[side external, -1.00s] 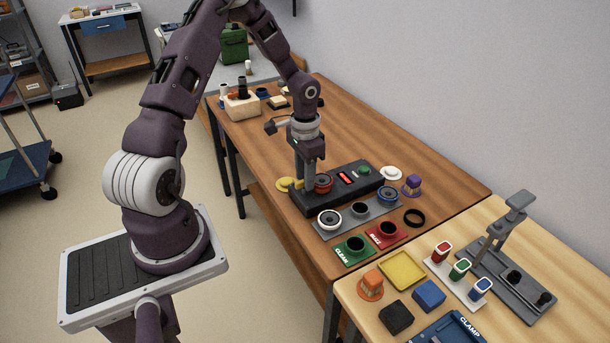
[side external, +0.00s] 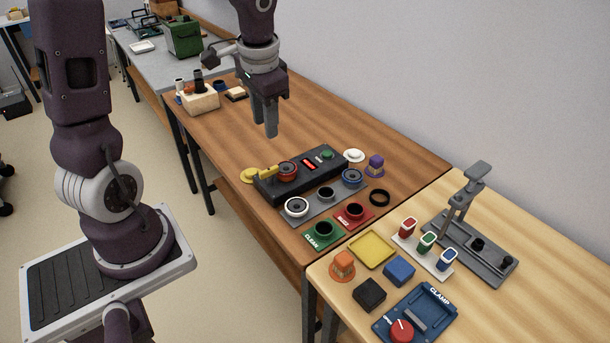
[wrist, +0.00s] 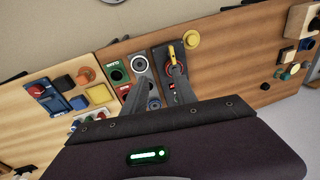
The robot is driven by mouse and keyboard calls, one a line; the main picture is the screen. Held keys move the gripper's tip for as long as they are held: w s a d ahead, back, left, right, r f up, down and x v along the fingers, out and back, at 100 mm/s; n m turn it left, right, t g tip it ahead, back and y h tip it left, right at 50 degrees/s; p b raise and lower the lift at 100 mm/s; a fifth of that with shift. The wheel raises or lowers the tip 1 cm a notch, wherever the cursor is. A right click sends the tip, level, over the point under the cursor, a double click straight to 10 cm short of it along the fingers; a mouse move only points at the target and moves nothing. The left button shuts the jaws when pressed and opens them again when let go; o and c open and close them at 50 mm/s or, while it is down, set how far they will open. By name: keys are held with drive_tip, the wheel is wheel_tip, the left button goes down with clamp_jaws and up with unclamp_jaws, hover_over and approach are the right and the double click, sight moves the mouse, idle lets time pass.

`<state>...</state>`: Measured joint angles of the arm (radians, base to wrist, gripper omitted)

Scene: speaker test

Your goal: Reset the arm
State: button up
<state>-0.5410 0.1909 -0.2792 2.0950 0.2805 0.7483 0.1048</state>
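My gripper (side external: 264,128) hangs above the wooden table, clear of everything below it. Its two fingers stand apart and empty, pointing down; they also show in the wrist view (wrist: 162,78). Below it lies a black test box (side external: 275,190) with a small red display (side external: 309,164) and a green button (side external: 326,154). A red-rimmed round part (side external: 287,171) sits on the box, beside a yellow bar (side external: 268,172). In the wrist view the yellow bar (wrist: 171,54) lies at the red-rimmed part's edge. A yellow disc (side external: 249,176) is at the box's left end.
A grey plate (side external: 311,201) holds a white-ringed part (side external: 296,207) and a blue-ringed part (side external: 352,178). Green (side external: 322,233) and red (side external: 354,216) pads lie in front. A grey clamp stand (side external: 463,207) rises on the lighter table. The table's middle behind the box is bare.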

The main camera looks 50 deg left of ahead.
drive_tip(key=s+d+r+t+h, duration=0.1)
drive_tip(key=s+d+r+t, duration=0.1)
drive_tip(key=s+d+r, duration=0.2)
drive_tip(key=s+d+r+t+h, duration=0.1)
drive_tip(key=s+d+r+t, duration=0.1)
drive_tip(key=s+d+r, duration=0.3)
drive_tip(key=s+d, duration=0.3)
drive_tip(key=s, duration=0.3)
drive_tip(key=shift+s+d+t, duration=0.3)
drive_tip(key=shift+s+d, duration=0.05)
